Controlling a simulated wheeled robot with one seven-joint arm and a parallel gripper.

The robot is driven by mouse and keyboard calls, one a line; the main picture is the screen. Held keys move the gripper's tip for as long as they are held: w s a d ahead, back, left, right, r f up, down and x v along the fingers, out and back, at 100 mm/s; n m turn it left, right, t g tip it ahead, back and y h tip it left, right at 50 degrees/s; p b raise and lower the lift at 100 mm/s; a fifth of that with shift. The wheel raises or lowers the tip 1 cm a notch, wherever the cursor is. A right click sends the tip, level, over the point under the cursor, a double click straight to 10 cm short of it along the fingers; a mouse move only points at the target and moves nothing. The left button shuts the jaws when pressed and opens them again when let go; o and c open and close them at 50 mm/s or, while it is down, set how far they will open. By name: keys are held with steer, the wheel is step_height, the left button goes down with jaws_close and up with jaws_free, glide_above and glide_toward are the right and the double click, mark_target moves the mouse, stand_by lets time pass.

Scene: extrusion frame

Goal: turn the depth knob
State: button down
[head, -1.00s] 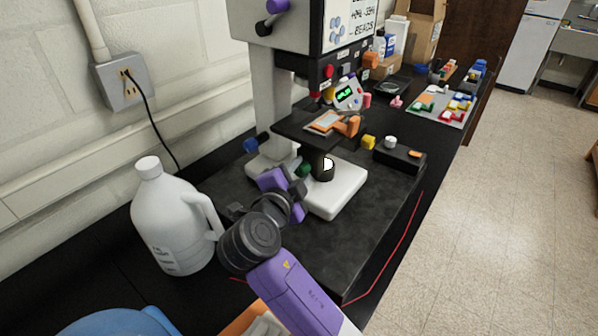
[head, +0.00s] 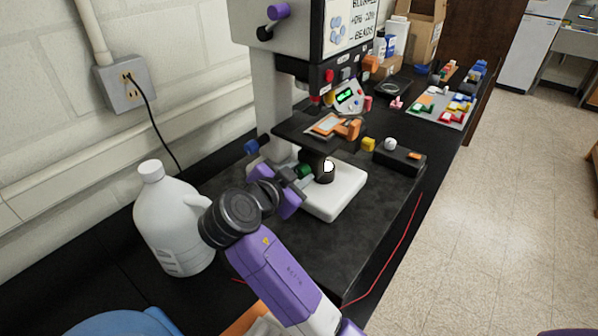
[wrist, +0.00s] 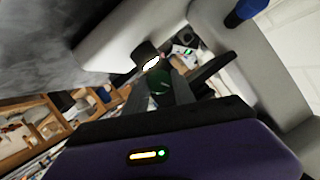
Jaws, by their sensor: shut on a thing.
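The machine (head: 270,90) stands on the dark bench with a white base (head: 335,200) and a black stage. A green knob (head: 304,171) sits low on its near side, left of the lit opening under the stage. No label naming it the depth knob is readable. My gripper (head: 300,180) reaches it from the front left, its fingers closed around it. In the wrist view the green knob (wrist: 159,87) sits between the two grey fingers, partly hidden by them. A blue knob (head: 257,144) is on the machine's left side, and a purple lever knob (head: 279,12) is near its top.
A white jug (head: 172,225) stands close to the left of my wrist. A black box with a white knob (head: 390,144) lies right of the base. A grey tray of coloured pieces (head: 440,105) is farther back.

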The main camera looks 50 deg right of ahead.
steer(key=shift+n+g+p, duration=0.3)
steer(key=shift+n+g, duration=0.3)
steer(key=shift+n, duration=0.2)
steer(key=c, duration=1.1)
jaws_free()
steer(key=shift+o, duration=0.2)
steer(key=shift+a, duration=0.1)
steer(key=w+b+v, duration=0.1)
steer(key=b+v, duration=0.1)
steer(key=v, duration=0.5)
steer(key=shift+s+a+r, duration=0.15)
steer(key=shift+s+a, duration=0.15)
steer(key=shift+s, duration=0.15)
